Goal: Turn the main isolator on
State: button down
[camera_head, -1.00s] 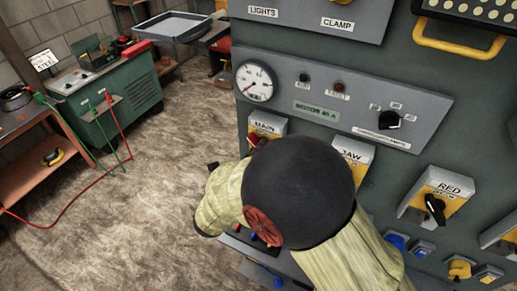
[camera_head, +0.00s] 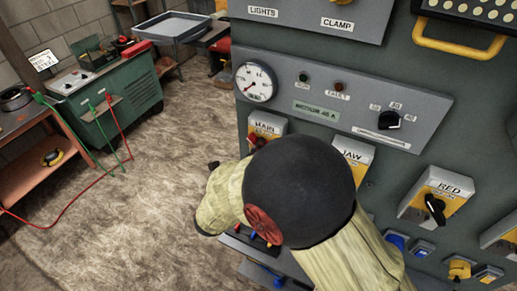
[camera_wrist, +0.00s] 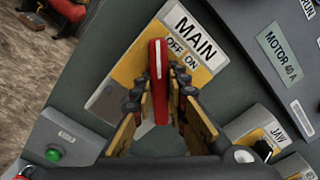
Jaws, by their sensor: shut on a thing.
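The main isolator is a yellow and grey plate (camera_wrist: 117,72) labelled MAIN with OFF and ON marks. Its red handle (camera_wrist: 158,65) with a white line stands upright in the wrist picture, its tip beside the OFF mark. My gripper (camera_wrist: 160,98) is shut on the handle, with one finger on each side of it. In the head view the isolator (camera_head: 268,124) shows at the panel's left edge. My round dark wrist joint and arm hide its lower part and most of the gripper there.
The JAW switch (camera_head: 355,152) is right of the main isolator, and the RED switch (camera_head: 437,193) is farther right. A gauge (camera_head: 256,82) is above. In the wrist view a green button (camera_wrist: 54,154) is at lower left. Open floor lies left of the panel.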

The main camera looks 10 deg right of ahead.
dwell(0.4)
jog(key=m+b, duration=0.2)
jog(key=m, duration=0.2)
jog(key=shift+f, duration=0.1)
jog(key=m+b, duration=0.3)
jog(key=m, duration=0.1)
jog(key=shift+s+d+m+b, duration=0.1)
jog(key=shift+m+b, duration=0.2)
jog(key=shift+b, duration=0.1)
jog(key=m+b, duration=0.4)
jog(key=shift+f+m+b, duration=0.15)
jog(key=shift+m+b, duration=0.15)
jog(key=shift+b, duration=0.1)
jog(key=m+b, duration=0.3)
jog(key=b, duration=0.1)
jog(key=shift+s+d+m, duration=0.1)
jog(key=shift+m, duration=0.2)
jog(key=shift+m+b, duration=0.5)
jog(key=shift+b, duration=0.35)
jog(key=c, duration=1.9)
grip_release()
jog(key=shift+r, duration=0.2)
